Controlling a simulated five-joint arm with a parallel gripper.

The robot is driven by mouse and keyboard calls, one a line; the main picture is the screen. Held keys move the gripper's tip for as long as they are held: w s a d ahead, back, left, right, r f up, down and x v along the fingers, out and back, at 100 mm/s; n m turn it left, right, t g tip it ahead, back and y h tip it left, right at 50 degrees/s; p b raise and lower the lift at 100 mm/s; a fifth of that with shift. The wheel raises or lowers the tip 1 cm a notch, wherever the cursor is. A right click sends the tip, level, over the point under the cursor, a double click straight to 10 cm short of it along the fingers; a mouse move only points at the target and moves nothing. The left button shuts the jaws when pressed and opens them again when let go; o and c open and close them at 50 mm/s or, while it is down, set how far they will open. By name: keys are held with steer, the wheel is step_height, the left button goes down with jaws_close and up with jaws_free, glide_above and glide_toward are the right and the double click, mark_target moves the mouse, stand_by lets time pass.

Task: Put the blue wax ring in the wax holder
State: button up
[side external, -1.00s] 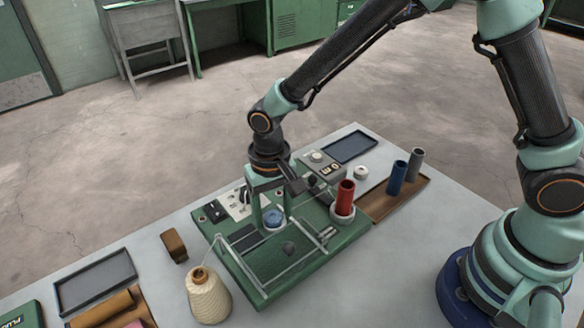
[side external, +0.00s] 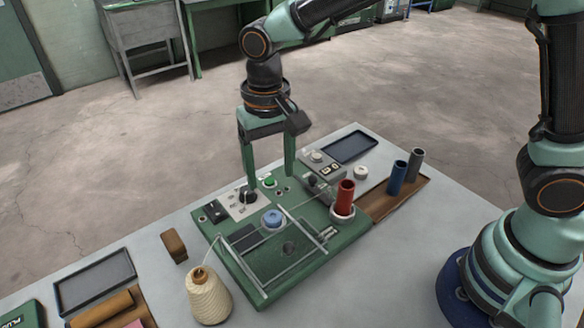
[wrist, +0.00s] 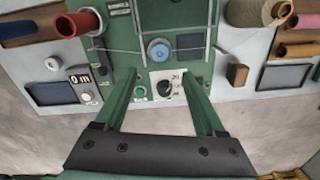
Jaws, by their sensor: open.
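The blue wax ring (side external: 272,217) lies flat on the green machine's top (side external: 262,285), beside the thin metal guide rods. It also shows from above in the wrist view (wrist: 159,49). The wax holder cannot be made out apart from the ring; whatever is directly beneath the ring is hidden. My gripper (side external: 270,181) is open and empty, pointing down above the machine's back edge, apart from the ring. In the wrist view its two fingers (wrist: 160,75) reach towards the dial panel, with the ring beyond their tips.
A red tube (side external: 345,196) stands upright on the machine's right side. A blue tube (side external: 397,178) and a grey tube (side external: 416,164) stand on a brown tray. A cream yarn cone (side external: 208,296) and a brown block (side external: 174,246) stand left. A white disc (side external: 361,172) sits behind the tubes.

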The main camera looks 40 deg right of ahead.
steer(key=s+d+r+n+t, duration=0.1)
steer(key=d+r, duration=0.4)
steer(key=d, duration=0.5)
steer(key=s+d+r+n+t, duration=0.1)
steer(key=s+d+r+t, duration=0.3)
steer(key=d, duration=0.6)
steer(key=s+r, duration=0.1)
steer(key=s, duration=0.1)
steer(key=shift+s+d+t, duration=0.15)
steer(key=shift+s+t, duration=0.15)
